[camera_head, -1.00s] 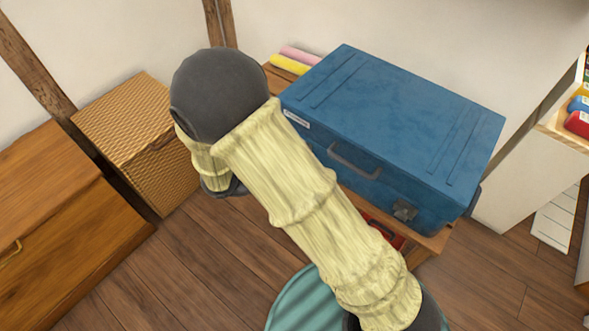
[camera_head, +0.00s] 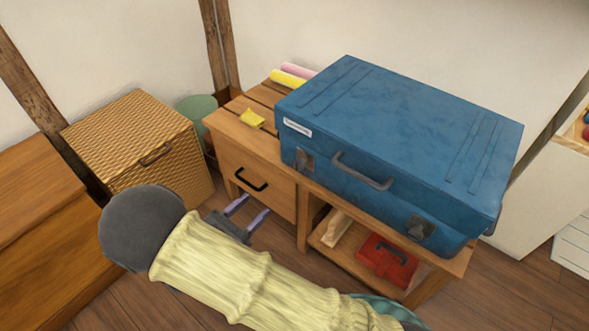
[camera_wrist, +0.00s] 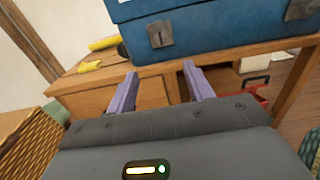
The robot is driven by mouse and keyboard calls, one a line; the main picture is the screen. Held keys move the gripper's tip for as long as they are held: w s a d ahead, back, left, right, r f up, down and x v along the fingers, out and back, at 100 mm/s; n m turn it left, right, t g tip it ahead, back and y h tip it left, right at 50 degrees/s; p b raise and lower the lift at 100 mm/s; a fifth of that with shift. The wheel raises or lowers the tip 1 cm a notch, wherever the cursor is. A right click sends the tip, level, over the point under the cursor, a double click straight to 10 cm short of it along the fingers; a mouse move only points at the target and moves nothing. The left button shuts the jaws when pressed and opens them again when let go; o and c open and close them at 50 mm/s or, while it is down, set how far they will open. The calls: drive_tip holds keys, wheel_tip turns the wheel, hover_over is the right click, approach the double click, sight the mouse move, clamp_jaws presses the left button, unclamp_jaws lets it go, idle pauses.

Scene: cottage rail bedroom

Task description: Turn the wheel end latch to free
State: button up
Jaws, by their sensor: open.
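A blue trunk (camera_head: 400,125) lies on a wooden bench (camera_head: 262,145). Its front has a left latch (camera_head: 304,159) near a white label, a grey handle (camera_head: 362,172) and a right latch (camera_head: 418,228). A small dark part (camera_head: 489,228), maybe a wheel, shows at the trunk's right end. Both latches look closed against the front; their exact turn is unclear. My gripper (camera_head: 256,204) is open and empty in front of the bench drawer, below and left of the trunk. In the wrist view the left latch (camera_wrist: 160,33) is above the open fingers (camera_wrist: 159,72); the right latch (camera_wrist: 303,8) is at the top right.
The drawer (camera_head: 255,180) has a black handle. A red toolbox (camera_head: 386,262) sits on the lower shelf. A wicker box (camera_head: 140,150) and wooden chest (camera_head: 40,200) stand left. Floor is clear between them.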

sight(297, 167)
drive_tip(key=b+x, duration=0.5)
drive_tip(key=x, duration=1.2)
drive_tip(key=shift+d, duration=0.15)
drive_tip(key=c, duration=1)
drive_tip(key=shift+o, duration=0.2)
